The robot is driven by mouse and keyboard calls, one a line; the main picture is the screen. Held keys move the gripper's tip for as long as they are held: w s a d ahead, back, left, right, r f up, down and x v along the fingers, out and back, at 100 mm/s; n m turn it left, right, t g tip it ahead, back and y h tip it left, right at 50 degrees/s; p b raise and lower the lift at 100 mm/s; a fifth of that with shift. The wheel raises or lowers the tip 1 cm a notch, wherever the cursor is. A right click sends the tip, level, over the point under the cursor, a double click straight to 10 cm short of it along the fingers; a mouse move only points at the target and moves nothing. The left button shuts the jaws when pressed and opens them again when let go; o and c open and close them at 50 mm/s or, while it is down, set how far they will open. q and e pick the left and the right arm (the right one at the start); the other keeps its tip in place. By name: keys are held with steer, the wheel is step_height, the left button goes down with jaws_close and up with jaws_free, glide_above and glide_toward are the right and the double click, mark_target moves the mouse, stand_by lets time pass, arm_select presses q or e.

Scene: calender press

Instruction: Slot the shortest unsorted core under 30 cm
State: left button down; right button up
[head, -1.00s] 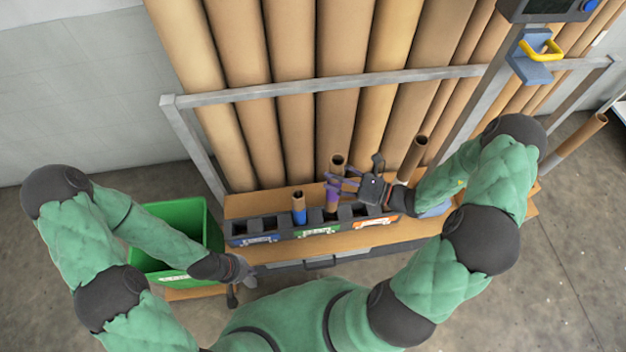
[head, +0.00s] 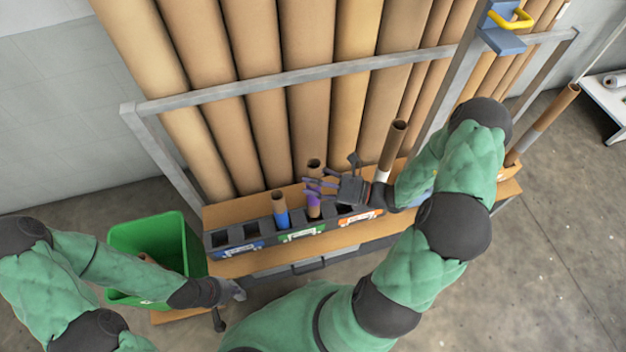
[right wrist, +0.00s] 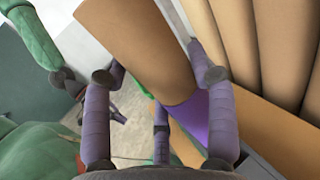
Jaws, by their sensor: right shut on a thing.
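My right gripper (head: 316,186) is shut around a brown cardboard core (head: 315,170) above the dark slotted rack (head: 222,238). In the right wrist view the fingers flank this core (right wrist: 140,48), which has a purple band (right wrist: 192,118) at its lower end. It stands roughly upright at the green-labelled section; I cannot tell if its foot is inside a slot. A shorter core with a blue band (head: 281,214) stands in the rack just left of it. A core with a white band (head: 392,148) stands right of my gripper. My left gripper (head: 228,298) hangs empty beside the bin; its fingers are unclear.
The rack carries blue, green and orange labels, with empty slots at its left. Tall tubes (head: 310,130) stand behind a grey rail (head: 270,88). A green bin (head: 190,250) holds a core at left. Another core (head: 548,120) leans at far right; open floor lies right.

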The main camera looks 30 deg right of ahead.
mark_target(319, 201)
step_height(319, 201, down, 7)
steer(key=b, duration=0.4)
stand_by(0.5)
steer(key=shift+f+b, duration=0.4)
steer(key=shift+f, duration=0.85)
stand_by(0.6)
steer(key=shift+f, duration=1)
steer(key=o, duration=1.6)
steer(key=shift+d, duration=0.1)
steer(key=v, duration=1.2)
